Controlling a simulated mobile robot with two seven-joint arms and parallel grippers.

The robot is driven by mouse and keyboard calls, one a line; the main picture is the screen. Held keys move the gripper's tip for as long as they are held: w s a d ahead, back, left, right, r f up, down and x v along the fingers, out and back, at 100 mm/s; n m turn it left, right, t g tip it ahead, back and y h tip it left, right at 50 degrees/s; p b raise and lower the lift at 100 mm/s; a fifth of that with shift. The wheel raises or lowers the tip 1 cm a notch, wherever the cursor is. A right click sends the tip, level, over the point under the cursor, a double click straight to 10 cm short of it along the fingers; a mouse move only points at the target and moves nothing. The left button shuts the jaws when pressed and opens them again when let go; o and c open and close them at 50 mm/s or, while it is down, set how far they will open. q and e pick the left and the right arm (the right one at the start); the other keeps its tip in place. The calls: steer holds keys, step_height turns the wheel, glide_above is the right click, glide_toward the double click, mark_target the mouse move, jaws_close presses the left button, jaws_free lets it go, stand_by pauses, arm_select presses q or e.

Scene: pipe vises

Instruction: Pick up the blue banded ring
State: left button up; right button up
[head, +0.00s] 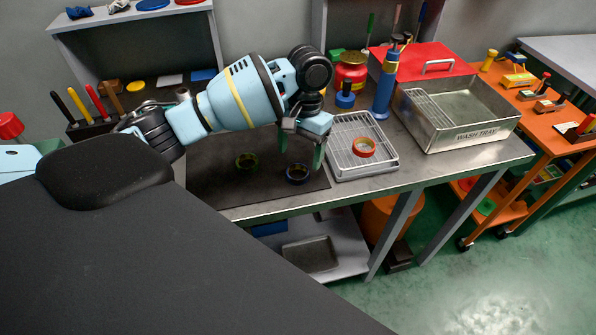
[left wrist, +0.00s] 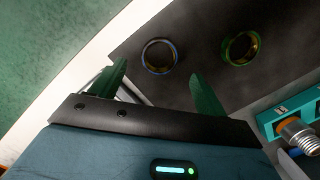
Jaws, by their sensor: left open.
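The blue banded ring (head: 298,180) lies flat on the dark mat near the bench's front edge. It also shows in the left wrist view (left wrist: 160,72), beyond the space between the fingertips. My left gripper (head: 301,157) is open and empty, with its green fingers pointing down above and near this ring. In the left wrist view the fingers (left wrist: 158,88) stand apart, and neither appears to touch the ring. A green banded ring (head: 247,168) lies on the mat to the left of the blue one. My right gripper is not in view.
The dark mat (head: 215,185) is otherwise mostly bare. A wire rack tray (head: 385,164) holding a red ring (head: 363,154) stands just right of it.

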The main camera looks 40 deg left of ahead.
mark_target(297, 178)
arm_select(q)
steer(key=f, duration=0.3)
steer(key=s+f, duration=0.1)
steer(key=f, duration=0.1)
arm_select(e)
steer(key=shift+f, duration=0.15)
arm_select(q)
steer(key=c, duration=1.1)
steer(key=shift+r, duration=0.1)
steer(key=shift+w, duration=0.1)
steer(key=shift+r, duration=0.5)
steer(key=shift+c, duration=0.2)
steer(key=r, duration=0.1)
steer(key=d+r, duration=0.1)
steer(key=shift+r, duration=0.35)
steer(key=s+d+r, duration=0.1)
steer(key=s+d, duration=0.2)
steer(key=d, duration=1.1)
steer(key=shift+d+p, duration=0.4)
steer(key=shift+p, duration=0.05)
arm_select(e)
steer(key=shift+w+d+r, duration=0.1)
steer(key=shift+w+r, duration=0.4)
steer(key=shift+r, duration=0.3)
